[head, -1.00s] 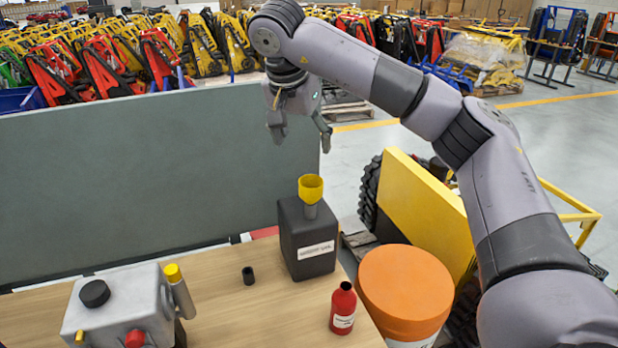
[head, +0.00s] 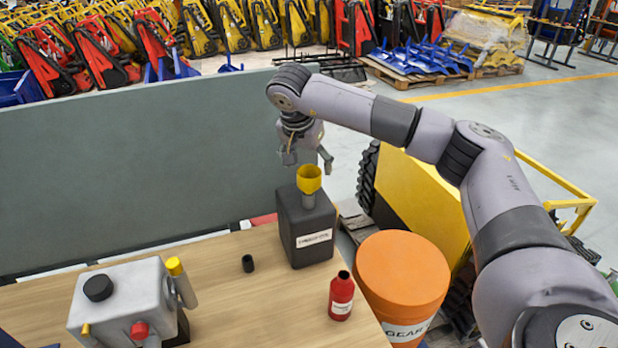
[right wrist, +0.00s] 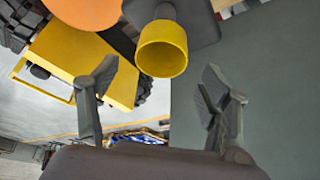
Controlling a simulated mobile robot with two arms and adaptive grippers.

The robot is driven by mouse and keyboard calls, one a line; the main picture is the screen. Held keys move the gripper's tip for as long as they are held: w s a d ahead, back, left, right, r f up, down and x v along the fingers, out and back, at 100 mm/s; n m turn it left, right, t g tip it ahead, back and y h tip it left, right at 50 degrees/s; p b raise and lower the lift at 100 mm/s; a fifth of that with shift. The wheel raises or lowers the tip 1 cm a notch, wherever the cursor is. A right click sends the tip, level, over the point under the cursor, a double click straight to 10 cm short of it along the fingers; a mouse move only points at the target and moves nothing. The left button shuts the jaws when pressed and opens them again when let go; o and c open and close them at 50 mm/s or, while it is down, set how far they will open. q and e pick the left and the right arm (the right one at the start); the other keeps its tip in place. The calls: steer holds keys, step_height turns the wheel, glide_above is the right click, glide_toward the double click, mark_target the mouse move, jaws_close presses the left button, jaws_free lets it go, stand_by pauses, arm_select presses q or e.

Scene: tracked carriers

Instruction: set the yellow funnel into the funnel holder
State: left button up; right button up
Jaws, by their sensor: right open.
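The yellow funnel (head: 309,180) stands upright in the top of a black canister (head: 306,240) near the table's back right edge. My right gripper (head: 308,158) is open and empty, just above the funnel in the head view. In the right wrist view, the funnel's wide yellow mouth (right wrist: 162,50) shows between and beyond the two spread fingers (right wrist: 160,78), apart from them. I cannot tell for sure which thing is the funnel holder; a small black cup (head: 248,263) stands on the table left of the canister. My left gripper is not in view.
A grey tank (head: 125,300) with a yellow-topped cylinder (head: 182,282) beside it stands at the front left. A red bottle (head: 341,297) stands at the right edge near an orange-lidded drum (head: 402,272). A grey-green panel (head: 130,180) rises behind the table (head: 230,310). The table's middle is mostly clear.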

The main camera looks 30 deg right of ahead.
mark_target(310, 170)
steer(key=p+x, duration=0.2)
steer(key=x, duration=0.2)
steer(key=shift+w+d+f, duration=0.1)
steer(key=shift+f, duration=0.1)
steer(key=shift+d+f, duration=0.1)
steer(key=shift+f, duration=0.1)
steer(key=shift+c, duration=0.4)
steer(key=c, duration=1.2)
steer(key=shift+o, duration=0.2)
steer(key=shift+r, duration=0.1)
